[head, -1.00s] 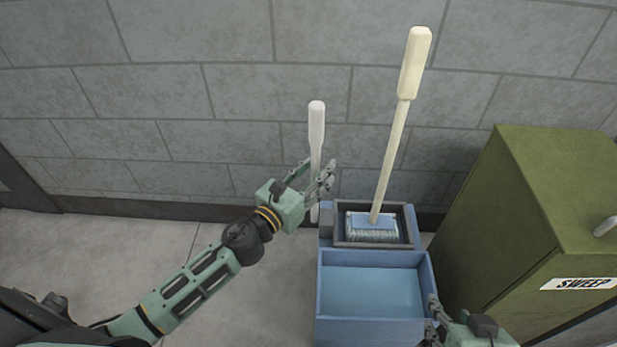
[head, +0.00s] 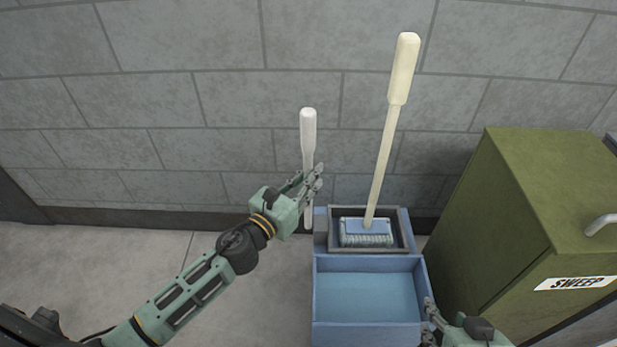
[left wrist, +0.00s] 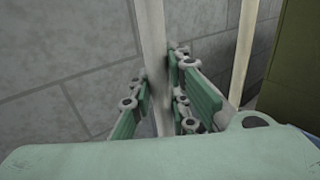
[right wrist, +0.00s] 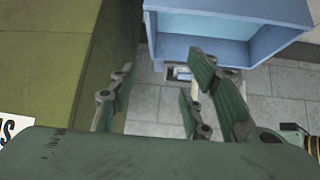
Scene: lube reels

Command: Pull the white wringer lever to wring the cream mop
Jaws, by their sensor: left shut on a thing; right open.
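The white wringer lever (head: 308,132) stands upright at the left of the blue bucket (head: 368,296). My left gripper (head: 312,183) is shut on the lever's shaft below its thick grip; the left wrist view shows the shaft (left wrist: 153,50) between the fingers (left wrist: 160,95). The cream mop (head: 382,150) stands in the dark-framed wringer (head: 404,228), its handle leaning slightly right. Its blue-and-white head (head: 366,232) sits inside the wringer. My right gripper (head: 430,318) is open and empty at the bucket's right front; its fingers (right wrist: 165,95) also show in the right wrist view.
A green cabinet (head: 500,210) with a "SWEEP" label and a grey handle stands close on the right. A grey block wall (head: 200,100) is behind. The floor (head: 120,255) left of the bucket is clear.

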